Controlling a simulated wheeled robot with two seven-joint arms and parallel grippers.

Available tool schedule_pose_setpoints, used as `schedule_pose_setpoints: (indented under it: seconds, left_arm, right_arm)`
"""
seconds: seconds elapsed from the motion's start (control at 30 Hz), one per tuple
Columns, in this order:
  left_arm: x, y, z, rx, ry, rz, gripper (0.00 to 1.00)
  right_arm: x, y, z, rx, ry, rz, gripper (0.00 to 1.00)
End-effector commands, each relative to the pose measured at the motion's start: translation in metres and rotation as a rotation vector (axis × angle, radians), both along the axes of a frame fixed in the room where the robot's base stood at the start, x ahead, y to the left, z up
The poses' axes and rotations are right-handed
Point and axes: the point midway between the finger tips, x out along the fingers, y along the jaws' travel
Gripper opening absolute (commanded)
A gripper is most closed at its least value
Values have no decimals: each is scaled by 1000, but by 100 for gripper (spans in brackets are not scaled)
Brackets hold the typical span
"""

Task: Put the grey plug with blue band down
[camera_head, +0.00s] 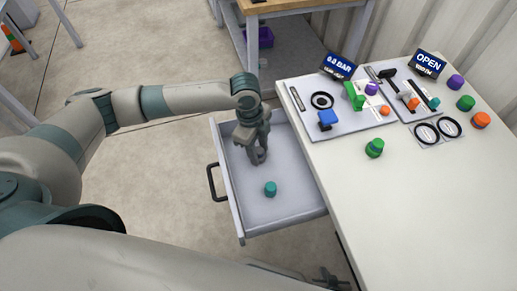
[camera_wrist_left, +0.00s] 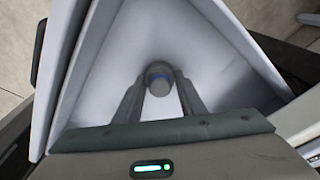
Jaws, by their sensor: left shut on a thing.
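My left gripper (camera_head: 257,158) reaches down into the open grey drawer (camera_head: 293,204). In the left wrist view its two fingers (camera_wrist_left: 160,88) are shut on the grey plug with blue band (camera_wrist_left: 158,78), one finger on each side. The plug is over the drawer floor; I cannot tell whether it touches it. In the head view the plug is mostly hidden by the fingers. A teal plug (camera_head: 270,188) stands in the drawer, nearer the front of the picture. My right gripper (camera_head: 328,279) shows small at the bottom edge, below the table; its fingers are unclear.
The white table (camera_head: 420,190) is right of the drawer. It bears two panels with coloured fittings, signs "6.0 BAR" (camera_head: 340,66) and "OPEN" (camera_head: 429,63), and several loose plugs, including a green one (camera_head: 374,148). The drawer has a dark handle (camera_head: 211,182) and raised walls.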

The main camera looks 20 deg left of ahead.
Motion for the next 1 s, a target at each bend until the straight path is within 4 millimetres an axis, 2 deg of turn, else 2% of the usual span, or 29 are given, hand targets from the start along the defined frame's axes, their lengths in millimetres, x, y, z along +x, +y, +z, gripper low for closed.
schedule_pose_setpoints:
  seconds: [0.3, 0.33, 0.4, 0.77, 1.0]
  left_arm:
    - [0, 0, -3, 0, 1, 1, 14]
    - [0, 0, -3, 0, 0, 0, 44]
    - [0, 0, -3, 0, 0, 0, 55]
    - [0, 0, -1, 1, 0, 0, 55]
    - [1, 3, 18, 1, -1, 1, 55]
  right_arm:
    - [1, 1, 1, 1, 0, 1, 0]
    - [1, 1, 0, 1, 0, 1, 0]
    - [1, 1, 0, 1, 0, 1, 0]
    - [0, 1, -1, 0, 2, 1, 0]
    - [-2, 1, -4, -3, 16, 1, 0]
